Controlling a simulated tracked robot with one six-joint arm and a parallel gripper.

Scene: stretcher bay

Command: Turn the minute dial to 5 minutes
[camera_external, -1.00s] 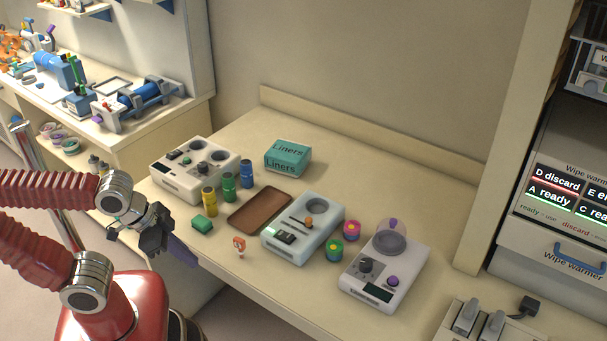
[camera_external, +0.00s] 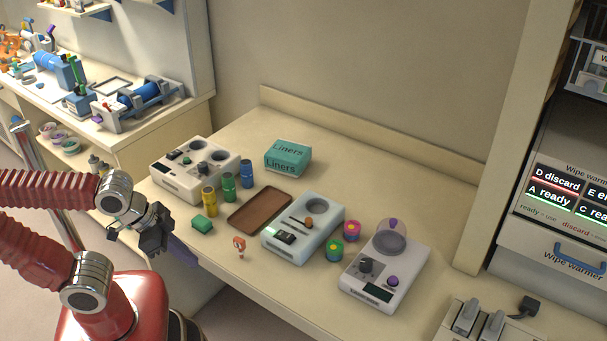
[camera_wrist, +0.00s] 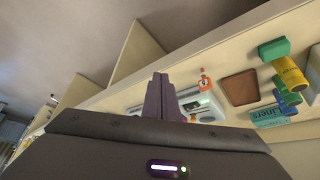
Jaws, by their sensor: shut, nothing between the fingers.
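A white device (camera_external: 385,272) at the right of the bench has a dark round knob (camera_external: 366,265), a purple button (camera_external: 392,282), a dark display and a clear dome over a round well. The knob is the likely minute dial; its setting is too small to read. My gripper (camera_external: 186,254) is at the front left edge of the bench, well to the left of this device and apart from everything. Its purple fingers are shut and empty; they also show in the wrist view (camera_wrist: 161,98), partly covering a pale device behind them.

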